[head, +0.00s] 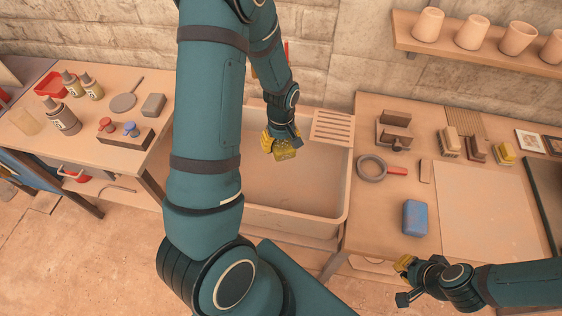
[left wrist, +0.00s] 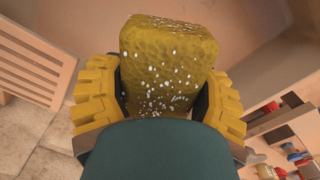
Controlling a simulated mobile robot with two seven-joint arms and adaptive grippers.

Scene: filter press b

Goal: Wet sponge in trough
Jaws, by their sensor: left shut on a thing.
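My left gripper (head: 281,143) is shut on a yellow sponge (head: 286,154) and holds it over the trough (head: 345,190). In the left wrist view, the sponge (left wrist: 165,65) sits between the two yellow finger pads, with white specks on its face. The trough is a wide tan basin in the middle of the head view, partly hidden by my left arm. I cannot tell whether it holds water, or whether the sponge touches the bottom. My right gripper (head: 403,281) is at the lower right, its fingers apart and empty, in front of the right table.
A slatted rack (head: 333,127) lies across the trough's back right corner. The right table (head: 385,235) holds a blue block (head: 415,217), a red-handled round tool (head: 372,168), a pale board (head: 480,210) and several brushes. The left table (head: 60,145) holds bottles and a caddy (head: 125,137).

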